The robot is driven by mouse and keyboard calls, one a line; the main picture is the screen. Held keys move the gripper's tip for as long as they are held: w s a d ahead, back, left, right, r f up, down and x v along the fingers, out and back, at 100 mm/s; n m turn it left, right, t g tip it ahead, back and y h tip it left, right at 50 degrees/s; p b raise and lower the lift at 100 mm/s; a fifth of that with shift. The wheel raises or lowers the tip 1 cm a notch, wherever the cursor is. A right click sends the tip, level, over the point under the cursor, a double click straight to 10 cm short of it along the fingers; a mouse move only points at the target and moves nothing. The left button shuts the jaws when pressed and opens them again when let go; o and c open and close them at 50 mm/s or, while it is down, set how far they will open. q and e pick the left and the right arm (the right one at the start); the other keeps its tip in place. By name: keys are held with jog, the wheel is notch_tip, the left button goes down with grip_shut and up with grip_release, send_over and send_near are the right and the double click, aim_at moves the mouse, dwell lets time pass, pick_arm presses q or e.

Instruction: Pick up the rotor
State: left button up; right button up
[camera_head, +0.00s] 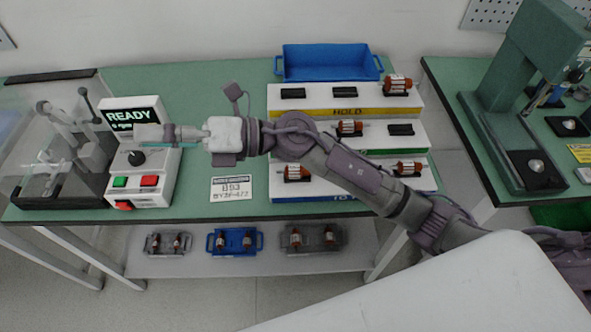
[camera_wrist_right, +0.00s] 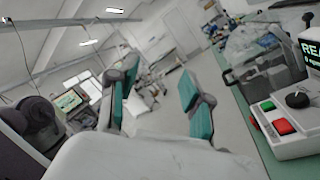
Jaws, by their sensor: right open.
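Several rotors with copper-brown bodies rest on a stepped rack: one on the yellow HOLD step (camera_head: 397,84), one on the middle step (camera_head: 349,128), and two on the front blue-edged step, at its left (camera_head: 297,172) and right (camera_head: 407,168). My right gripper (camera_head: 172,138) is open and empty. It is left of the rack, close to the READY test box, well away from the rack's rotors. Its teal fingers stand apart in the wrist view (camera_wrist_right: 160,80), with nothing between them. My left gripper is not in view.
The READY test box (camera_head: 151,190) and a clear-covered fixture (camera_head: 60,190) stand left. A blue bin (camera_head: 328,62) is behind the rack. A green press (camera_head: 507,140) stands right. Small trays with rotors sit on the lower shelf (camera_head: 270,264). My right arm crosses over the rack.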

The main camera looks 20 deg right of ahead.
notch_tip(320, 180, down, 4)
jog(key=s+n+g+h, duration=0.1)
jog(key=n+g+h, duration=0.3)
jog(key=n, duration=0.1)
jog(key=n+t+h, duration=0.1)
jog(key=n+h, duration=0.3)
jog(key=h, duration=1.2)
send_over(289, 167)
notch_tip(289, 167, down, 9)
notch_tip(289, 167, down, 8)
jog(key=shift+s+p, duration=0.1)
jog(key=shift+p, duration=0.9)
jog(key=shift+f+p, duration=0.45)
jog(key=shift+f, duration=0.15)
notch_tip(289, 167, down, 4)
jog(key=shift+r+p, duration=0.2)
jog(key=shift+p, duration=0.5)
jog(key=shift+f, duration=0.35)
jog(key=shift+r, duration=0.1)
grip_shut()
